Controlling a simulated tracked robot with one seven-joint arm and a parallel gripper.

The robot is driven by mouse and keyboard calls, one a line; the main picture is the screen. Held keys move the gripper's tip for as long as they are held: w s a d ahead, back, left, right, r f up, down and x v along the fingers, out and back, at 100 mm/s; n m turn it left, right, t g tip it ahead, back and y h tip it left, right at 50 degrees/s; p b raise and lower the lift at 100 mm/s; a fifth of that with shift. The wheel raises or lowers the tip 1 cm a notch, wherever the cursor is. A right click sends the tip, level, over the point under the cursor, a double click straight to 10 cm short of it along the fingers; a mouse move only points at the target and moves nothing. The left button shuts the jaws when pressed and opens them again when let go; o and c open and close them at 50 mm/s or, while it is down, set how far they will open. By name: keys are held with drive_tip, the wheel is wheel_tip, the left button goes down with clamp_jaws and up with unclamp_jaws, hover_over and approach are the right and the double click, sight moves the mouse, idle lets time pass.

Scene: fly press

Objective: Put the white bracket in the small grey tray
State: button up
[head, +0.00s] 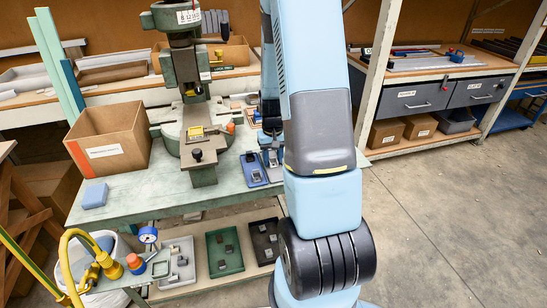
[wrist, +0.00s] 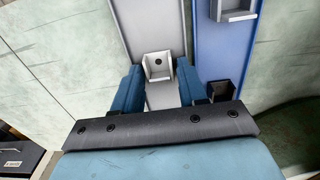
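In the wrist view the white bracket (wrist: 158,67), an angled piece with a dark hole, is between the two blue fingertips of my gripper (wrist: 158,70). The fingers stand apart on either side of it; I cannot tell whether they press on it. The bracket is over the small grey tray (wrist: 158,22), and I cannot tell whether it rests on the tray floor. In the head view the small grey tray (head: 277,172) lies on the green bench, right of a blue tray. My arm hides much of the gripper there.
The blue tray (wrist: 208,60) adjoins on the right with a light part and a dark part (wrist: 220,91). A lower shelf holds grey, green (head: 224,250) and black trays.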

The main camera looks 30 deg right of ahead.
wheel_tip(320, 180, up, 11)
wheel_tip(320, 180, up, 9)
drive_tip(key=t, duration=0.1)
hover_over(273, 159)
drive_tip(key=s+a, duration=0.3)
drive_tip(key=a, duration=0.2)
drive_tip(key=s+a+r+n+t, duration=0.1)
drive_tip(key=s+a+r+t, duration=0.1)
drive_tip(key=s+a+r, duration=0.4)
drive_tip(key=s+a+r+n+t, duration=0.2)
drive_tip(key=s+a+r, duration=0.3)
drive_tip(key=s, duration=0.5)
drive_tip(key=shift+s+a+r+t, duration=0.3)
drive_tip(key=shift+s+a+r, duration=0.1)
drive_tip(key=shift+r, duration=0.9)
